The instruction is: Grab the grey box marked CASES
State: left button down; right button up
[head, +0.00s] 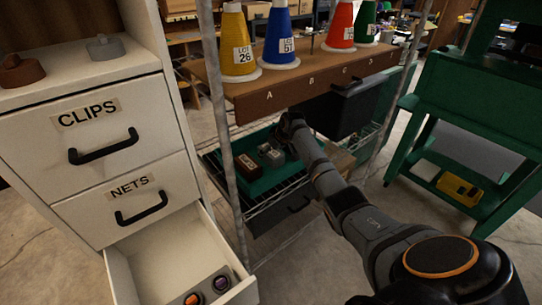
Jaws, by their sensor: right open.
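A small grey box (271,156) sits on the green tray (262,184) on the wire rack's lower shelf. Any word on it is too small to read, so I cannot confirm it is marked CASES. A dark red-brown box (246,168) stands just left of it on the tray. My right gripper (287,124) reaches in under the brown board, just above and behind the grey box. It is open, and its fingertips are small and dark in the shadow. My left gripper is out of view.
A brown board (318,84) lettered A to D carries several coloured cones close above my right arm. A black bin (348,104) hangs beneath it. The rack post (222,100) stands left. An open drawer (160,262) juts out lower left. A green cart (440,120) stands right.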

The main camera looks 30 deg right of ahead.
jog(key=shift+f, duration=0.15)
jog(key=shift+c, duration=0.4)
jog(key=c, duration=1.2)
